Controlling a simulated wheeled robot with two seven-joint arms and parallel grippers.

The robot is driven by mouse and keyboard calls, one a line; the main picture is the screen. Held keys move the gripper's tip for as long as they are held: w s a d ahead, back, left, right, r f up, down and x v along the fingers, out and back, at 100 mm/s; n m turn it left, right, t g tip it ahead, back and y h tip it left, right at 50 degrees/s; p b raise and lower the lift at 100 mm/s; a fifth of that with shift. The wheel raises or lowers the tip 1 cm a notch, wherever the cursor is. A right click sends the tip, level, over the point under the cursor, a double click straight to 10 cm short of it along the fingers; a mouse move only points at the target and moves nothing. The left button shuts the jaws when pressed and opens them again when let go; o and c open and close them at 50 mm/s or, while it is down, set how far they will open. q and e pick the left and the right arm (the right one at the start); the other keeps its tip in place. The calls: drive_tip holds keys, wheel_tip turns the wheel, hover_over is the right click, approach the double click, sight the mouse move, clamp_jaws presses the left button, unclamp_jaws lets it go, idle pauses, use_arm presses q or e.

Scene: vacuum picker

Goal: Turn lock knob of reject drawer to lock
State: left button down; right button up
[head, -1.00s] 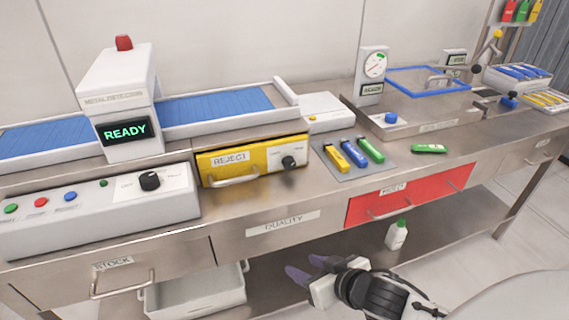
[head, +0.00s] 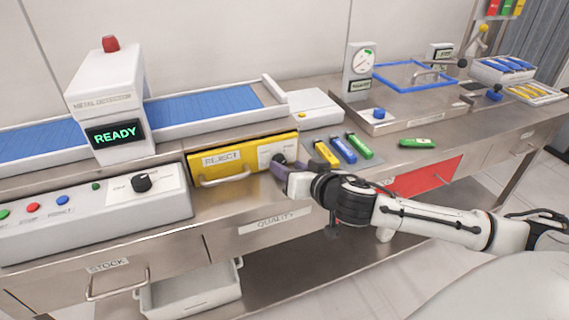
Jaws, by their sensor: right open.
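The yellow reject drawer (head: 240,161) is set in the bench below the conveyor, with a metal handle (head: 222,180) and a "REJECT" label. Its black lock knob (head: 278,158) is on a white plate at the drawer's right end. My left gripper is not in view.
A metal detector (head: 108,100) reading "READY" stands to the left. Another black knob (head: 141,183) is on the white control panel. Yellow, blue and green bars (head: 343,149) lie right of the drawer.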

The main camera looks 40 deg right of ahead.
sight(280, 161)
drive_tip(key=shift+x, duration=1.5)
drive_tip(key=c, duration=1)
drive_tip(key=shift+c, duration=0.2)
